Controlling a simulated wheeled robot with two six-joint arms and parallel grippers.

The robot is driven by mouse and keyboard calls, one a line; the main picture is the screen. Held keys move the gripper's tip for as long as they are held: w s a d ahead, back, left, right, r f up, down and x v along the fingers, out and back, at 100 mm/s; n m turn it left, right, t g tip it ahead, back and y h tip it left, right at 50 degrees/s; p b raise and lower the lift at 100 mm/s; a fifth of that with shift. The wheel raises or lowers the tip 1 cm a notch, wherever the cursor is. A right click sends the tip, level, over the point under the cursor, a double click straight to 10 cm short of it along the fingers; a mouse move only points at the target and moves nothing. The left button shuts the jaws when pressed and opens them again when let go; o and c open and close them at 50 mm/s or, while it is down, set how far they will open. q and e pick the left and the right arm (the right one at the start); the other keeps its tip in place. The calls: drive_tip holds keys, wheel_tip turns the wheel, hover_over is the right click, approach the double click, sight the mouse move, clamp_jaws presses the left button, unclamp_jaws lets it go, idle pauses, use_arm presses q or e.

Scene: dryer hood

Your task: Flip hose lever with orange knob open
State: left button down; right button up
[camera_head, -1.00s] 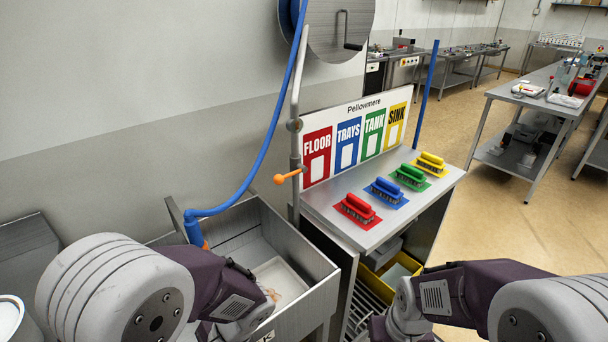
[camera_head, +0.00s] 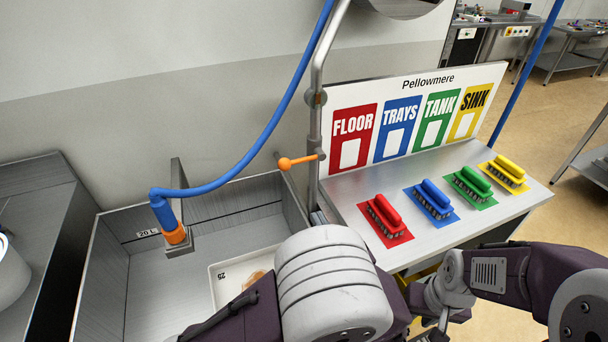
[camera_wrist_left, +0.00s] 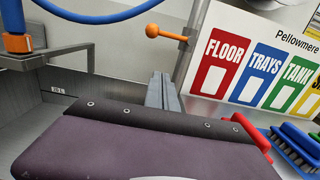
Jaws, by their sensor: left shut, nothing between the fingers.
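The hose lever's orange knob (camera_head: 285,163) is at the end of a short orange arm that sticks out to the left from the upright grey pipe (camera_head: 314,130). In the left wrist view the knob (camera_wrist_left: 152,31) is above and slightly left of my left gripper (camera_wrist_left: 162,90). The left fingers are shut and empty, pointing toward the pipe below the lever, with a visible gap to the knob. In the head view my left arm's pale joint hides most of that gripper. My right arm is at the lower right; its fingers do not show.
A blue hose (camera_head: 262,140) hangs over the steel sink (camera_head: 105,245), ending in an orange-collared nozzle (camera_head: 172,225). A white tray (camera_head: 222,285) lies in the sink. Right of the pipe stand the Pellowmere sign board (camera_head: 430,85) and several coloured brushes on a steel table (camera_head: 345,190).

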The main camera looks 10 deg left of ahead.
sight(300, 161)
use_arm(q)
drive_tip(key=w+a+r+p, duration=0.2)
drive_tip(key=w+a+r, duration=0.2)
drive_tip(key=w, duration=0.5)
drive_tip(key=shift+a+r, duration=0.2)
drive_tip(key=shift+a, duration=0.8)
